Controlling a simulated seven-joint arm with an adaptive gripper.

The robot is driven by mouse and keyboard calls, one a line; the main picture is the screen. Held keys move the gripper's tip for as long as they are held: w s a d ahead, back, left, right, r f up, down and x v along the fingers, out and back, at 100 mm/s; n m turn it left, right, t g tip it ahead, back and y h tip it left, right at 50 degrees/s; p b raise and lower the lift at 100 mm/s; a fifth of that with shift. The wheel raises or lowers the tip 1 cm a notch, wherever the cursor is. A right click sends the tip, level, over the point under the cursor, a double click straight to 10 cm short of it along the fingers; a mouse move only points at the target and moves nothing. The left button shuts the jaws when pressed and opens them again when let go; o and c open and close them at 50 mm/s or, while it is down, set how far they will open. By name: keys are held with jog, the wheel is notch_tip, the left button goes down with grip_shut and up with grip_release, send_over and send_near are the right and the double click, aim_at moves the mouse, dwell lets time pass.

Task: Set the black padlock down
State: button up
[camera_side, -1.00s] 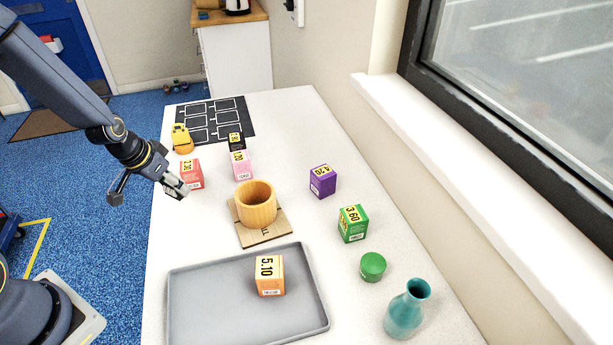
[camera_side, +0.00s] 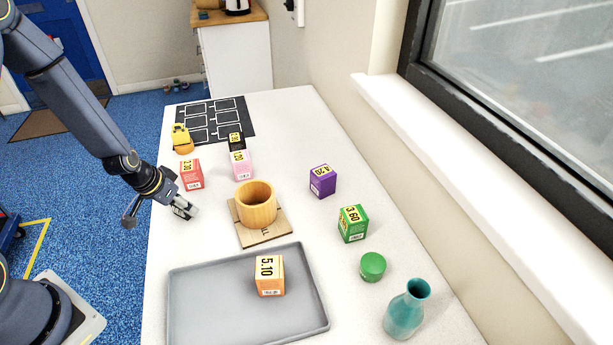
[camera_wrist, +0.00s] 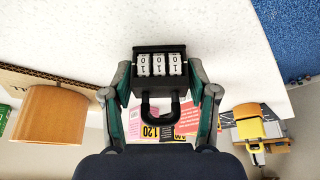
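The black padlock (camera_wrist: 160,65) shows in the camera_wrist view, with white number dials and its dark shackle toward my palm. My gripper (camera_wrist: 160,75) is shut on it, with one finger at each side of its body. In the camera_side view my gripper (camera_side: 184,207) is low over the left edge of the white table (camera_side: 215,290), with the padlock (camera_side: 181,212) small and partly hidden at its fingertips. I cannot tell whether the padlock touches the table.
A red box (camera_side: 192,175) stands just behind my gripper. A wooden cup (camera_side: 257,206) on a board (camera_side: 262,236) is to the right. A grey tray (camera_side: 195,310) with an orange box (camera_side: 270,276) lies in front. Table between gripper and tray is clear.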

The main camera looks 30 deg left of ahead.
jog(key=shift+o, duration=1.3)
jog(key=shift+r, duration=0.2)
jog(key=s+d+r, duration=0.2)
jog(key=s+r, duration=0.3)
jog(key=r, duration=0.4)
jog(key=s+d+r, duration=0.3)
jog(key=s+r, duration=0.2)
jog(key=r, duration=0.5)
jog(key=s+d+r+t, duration=0.1)
jog(key=s+d+r, duration=0.2)
jog(key=r, duration=0.7)
jog(key=s, duration=0.2)
jog(key=shift+s+d, duration=0.25)
jog(key=shift+s, duration=0.15)
